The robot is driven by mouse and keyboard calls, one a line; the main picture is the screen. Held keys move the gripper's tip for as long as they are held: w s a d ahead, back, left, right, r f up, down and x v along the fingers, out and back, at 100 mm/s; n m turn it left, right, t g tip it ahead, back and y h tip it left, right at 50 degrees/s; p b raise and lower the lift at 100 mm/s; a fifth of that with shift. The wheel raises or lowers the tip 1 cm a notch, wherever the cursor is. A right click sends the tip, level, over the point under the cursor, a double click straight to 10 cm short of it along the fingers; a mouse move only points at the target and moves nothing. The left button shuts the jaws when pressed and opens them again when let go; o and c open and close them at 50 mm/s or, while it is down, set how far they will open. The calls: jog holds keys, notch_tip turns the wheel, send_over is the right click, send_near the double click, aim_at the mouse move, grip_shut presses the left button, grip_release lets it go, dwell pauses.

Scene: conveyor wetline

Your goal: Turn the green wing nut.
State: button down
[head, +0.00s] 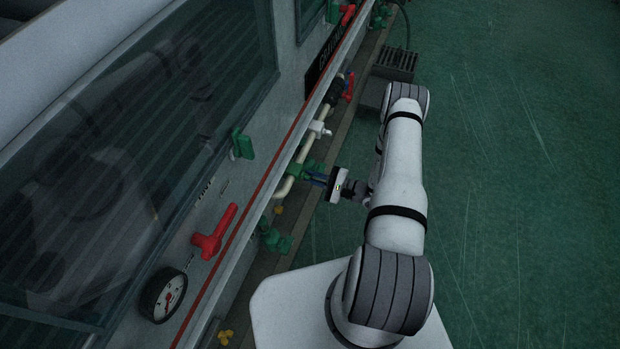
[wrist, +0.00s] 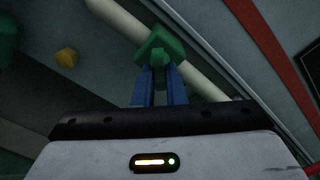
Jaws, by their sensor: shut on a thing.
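The green wing nut (wrist: 160,46) sits on a cream pipe (wrist: 205,80) in the wrist view. The blue fingers of my gripper (wrist: 159,72) are closed around its near part, and its far part shows beyond the tips. In the head view my gripper (head: 314,177) reaches left to the pipe (head: 284,187) low along the machine's side. The green wing nut (head: 308,167) is small and dark there, partly covered by the fingers.
A red handle (head: 214,232), a green handle (head: 242,144) and a gauge (head: 164,294) are on the machine panel. Another green fitting (head: 273,239) is nearer, below the red-striped ledge. A white fitting (head: 319,129) is farther along the pipe. The green floor (head: 500,180) at right is clear.

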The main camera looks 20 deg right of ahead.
jog(key=shift+r+m, duration=0.1)
jog(key=shift+m, duration=1.2)
jog(key=shift+a+m, duration=0.1)
jog(key=shift+m, duration=0.2)
jog(key=c, duration=1.6)
grip_release()
jog(key=shift+o, duration=0.6)
jog(key=shift+s+a, duration=0.1)
jog(key=shift+a, duration=0.05)
jog(key=p+v, duration=0.1)
jog(key=v, duration=0.7)
